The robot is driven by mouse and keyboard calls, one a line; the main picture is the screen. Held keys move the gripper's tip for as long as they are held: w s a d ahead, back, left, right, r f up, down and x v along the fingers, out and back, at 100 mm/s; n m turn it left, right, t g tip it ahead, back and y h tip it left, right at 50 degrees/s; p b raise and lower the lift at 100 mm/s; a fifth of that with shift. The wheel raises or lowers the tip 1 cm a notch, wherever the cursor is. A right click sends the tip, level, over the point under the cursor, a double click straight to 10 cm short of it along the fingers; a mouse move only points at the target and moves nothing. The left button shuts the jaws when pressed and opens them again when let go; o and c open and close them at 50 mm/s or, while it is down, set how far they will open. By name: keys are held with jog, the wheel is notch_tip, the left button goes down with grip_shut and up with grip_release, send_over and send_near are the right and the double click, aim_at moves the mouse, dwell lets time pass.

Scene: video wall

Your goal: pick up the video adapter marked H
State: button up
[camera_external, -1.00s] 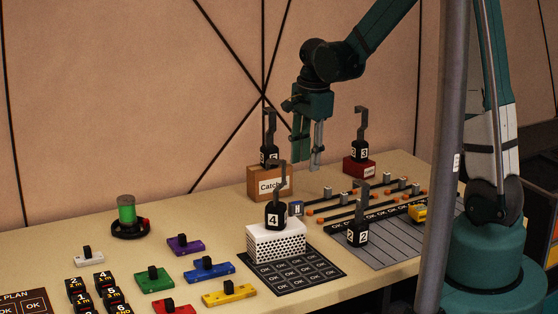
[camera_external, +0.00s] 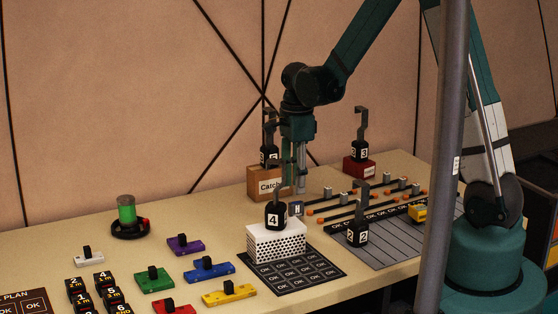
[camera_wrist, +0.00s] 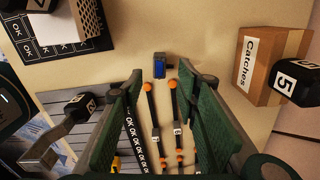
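The video adapter marked H (camera_external: 297,208) is a small dark block with a white H on its side, standing on the table behind the white perforated box. In the wrist view a small block with a blue face (camera_wrist: 159,68) appears to be this adapter; its letter cannot be read there. My gripper (camera_external: 296,188) points down just above and behind the adapter. In the wrist view my gripper (camera_wrist: 160,88) is open, with its two green fingers apart and nothing between them. The adapter lies beyond the fingertips, roughly centred between them. Whether the fingers touch it cannot be told.
The white perforated box (camera_external: 276,242) carries a black hook block marked 4 (camera_external: 275,215) close in front. The wooden Catches box (camera_external: 262,184) stands behind left with another hook block. Orange-ended cables (camera_external: 350,206) lie to the right. Coloured bars (camera_external: 208,267) lie front left.

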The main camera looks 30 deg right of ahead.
aim_at(296, 202)
jog(key=shift+f, duration=1.3)
jog(key=shift+f, duration=0.1)
jog(key=shift+f+b, duration=0.9)
jog(key=shift+f, duration=1.6)
jog(key=c, duration=0.9)
